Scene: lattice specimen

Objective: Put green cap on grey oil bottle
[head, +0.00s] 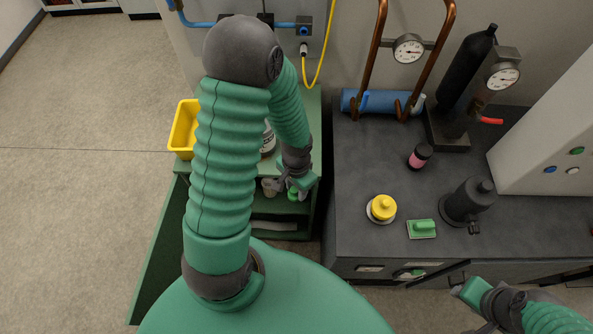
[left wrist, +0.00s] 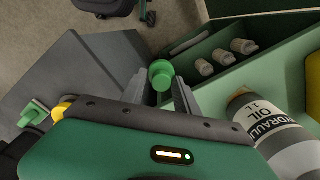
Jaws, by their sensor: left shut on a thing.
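The green cap (left wrist: 160,75) shows between the two fingers of my left gripper (left wrist: 160,95) in the left wrist view. My left gripper, which also shows in the head view (head: 301,188), is shut on the cap. The grey oil bottle (left wrist: 275,135), labelled hydraulic oil, lies to the right of the gripper in the left wrist view, apart from the cap. In the head view the bottle (head: 268,141) is mostly hidden behind my left arm. My right gripper (head: 468,288) is at the lower right of the head view; its finger opening is unclear.
A yellow bin (head: 183,128) stands left of my arm. A green shelf (left wrist: 200,50) holds several small pale bottles. The dark bench (head: 350,190) carries a yellow-topped item (head: 382,208), a green block (head: 422,229), a black canister (head: 467,202) and a small pink-banded jar (head: 419,157).

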